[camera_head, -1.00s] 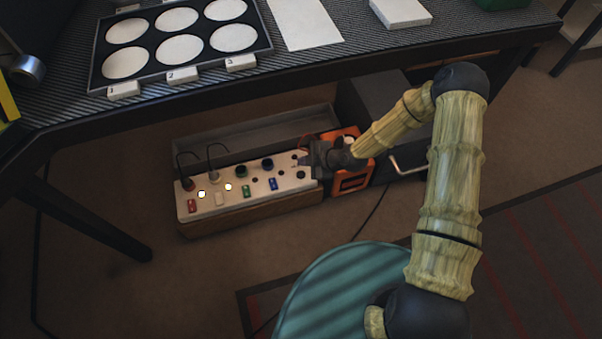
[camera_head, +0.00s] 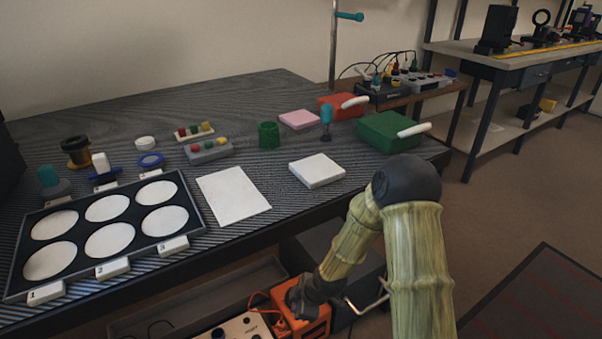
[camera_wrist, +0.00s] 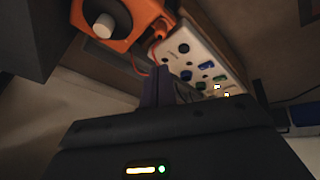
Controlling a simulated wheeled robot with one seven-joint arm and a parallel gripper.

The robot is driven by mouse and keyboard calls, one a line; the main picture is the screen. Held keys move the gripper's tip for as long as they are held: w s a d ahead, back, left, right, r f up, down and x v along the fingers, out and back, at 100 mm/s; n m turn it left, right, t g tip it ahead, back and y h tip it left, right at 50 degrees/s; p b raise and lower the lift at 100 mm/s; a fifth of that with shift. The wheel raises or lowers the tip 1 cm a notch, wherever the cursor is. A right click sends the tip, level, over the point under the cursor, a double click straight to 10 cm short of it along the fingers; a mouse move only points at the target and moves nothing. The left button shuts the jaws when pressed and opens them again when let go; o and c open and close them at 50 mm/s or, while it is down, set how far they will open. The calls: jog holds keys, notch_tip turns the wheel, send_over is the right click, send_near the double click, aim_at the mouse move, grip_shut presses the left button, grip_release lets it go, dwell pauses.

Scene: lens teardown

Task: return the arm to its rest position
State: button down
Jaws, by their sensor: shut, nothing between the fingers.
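My arm (camera_head: 415,250) reaches down past the front edge of the workbench in the head view. Its dark wrist is in front of an orange box (camera_head: 318,328) below the bench, and the fingertips cannot be made out there. In the wrist view my gripper (camera_wrist: 170,88) is shut and empty. Beyond the fingers is a white control panel (camera_wrist: 178,62) with knobs, coloured switches and lit lamps. The orange box with a pale round knob also shows there (camera_wrist: 130,45). I cannot tell whether the fingers touch anything.
The dark workbench (camera_head: 260,95) overhangs the area near my wrist. It holds a tray (camera_head: 196,222) of white discs, a white sheet (camera_head: 233,196), a white block (camera_head: 317,170) and a green box (camera_head: 385,132). Open floor (camera_head: 500,220) lies to the right.

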jog(key=s+d+r+m+h+p, duration=0.1)
jog(key=s+d+r+m+h, duration=0.1)
jog(key=s+d+r+m, duration=0.75)
jog(key=s+d+r+m+h, duration=0.2)
jog(key=s+d+r+m, duration=0.2)
jog(key=d+r+m, duration=0.6)
jog(key=a+r+n+p, duration=0.2)
jog(key=a+r+p, duration=0.1)
jog(key=r+p, duration=4.5)
notch_tip(320, 180, up, 2)
jog(key=shift+w+r+p, duration=0.1)
jog(key=shift+w+p, duration=0.05)
jog(key=shift+p, duration=0.2)
